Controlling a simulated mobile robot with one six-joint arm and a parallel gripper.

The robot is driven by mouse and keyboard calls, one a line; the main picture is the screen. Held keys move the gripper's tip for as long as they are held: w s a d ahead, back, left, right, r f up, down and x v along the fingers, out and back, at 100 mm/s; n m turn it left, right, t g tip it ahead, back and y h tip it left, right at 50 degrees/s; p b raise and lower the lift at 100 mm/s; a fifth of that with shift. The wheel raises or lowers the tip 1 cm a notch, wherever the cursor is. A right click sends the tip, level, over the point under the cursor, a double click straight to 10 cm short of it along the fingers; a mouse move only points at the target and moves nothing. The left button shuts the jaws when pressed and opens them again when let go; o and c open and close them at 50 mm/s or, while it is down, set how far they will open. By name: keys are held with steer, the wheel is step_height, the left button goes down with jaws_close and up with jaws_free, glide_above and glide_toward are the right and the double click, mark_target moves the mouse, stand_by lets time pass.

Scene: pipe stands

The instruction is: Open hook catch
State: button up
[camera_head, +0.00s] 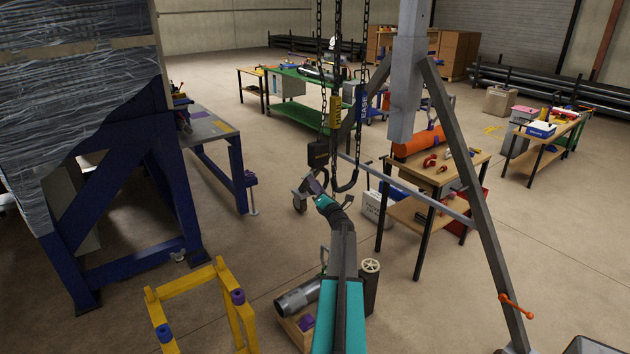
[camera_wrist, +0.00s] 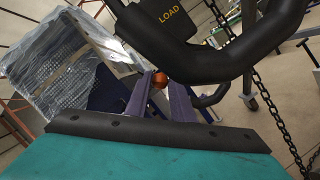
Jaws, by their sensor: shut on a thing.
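A black hook (camera_head: 347,186) hangs from chains below a lifting frame. In the wrist view the hook's thick dark curve (camera_wrist: 215,65) fills the top, near the camera. My gripper (camera_head: 312,182) is beside the hook, to its left in the head view. In the wrist view the purple fingers of my gripper (camera_wrist: 158,84) are shut on a small round orange knob (camera_wrist: 159,79), which I take to be part of the hook catch. The rest of the catch cannot be made out; the hook and fingers hide it.
A black block (camera_head: 318,154) hangs on a chain close to my gripper; its "LOAD" label shows in the wrist view. Chains (camera_head: 319,60) hang above. A workbench (camera_head: 445,172) with tools stands behind to the right. A yellow stand (camera_head: 185,284) is at front left.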

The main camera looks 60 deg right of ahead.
steer(key=shift+m, duration=0.3)
steer(key=shift+r+m+g+p, duration=0.4)
steer(key=shift+r+m+p, duration=0.45)
steer(key=shift+p, duration=0.95)
steer(key=shift+s+r+m+g+p, duration=0.1)
steer(key=shift+r+m+g+p, duration=0.15)
steer(key=shift+m+p, duration=0.9)
steer(key=shift+r+m+g+p, duration=0.2)
steer(key=shift+m+p, duration=0.4)
steer(key=shift+p, duration=1.05)
steer(key=shift+r+m, duration=0.15)
steer(key=shift+m, duration=0.15)
steer(key=shift+s+d+r+m+g, duration=0.15)
steer(key=shift+r+m+g, duration=0.15)
steer(key=shift+m, duration=0.45)
steer(key=shift+w+d+r+m+g, duration=0.1)
steer(key=shift+d+r+m+g, duration=0.1)
steer(key=shift+r+m, duration=0.35)
steer(key=shift+s+d+r+m+g, duration=0.15)
steer(key=shift+r+m+g, duration=0.1)
steer(key=shift+m, duration=0.65)
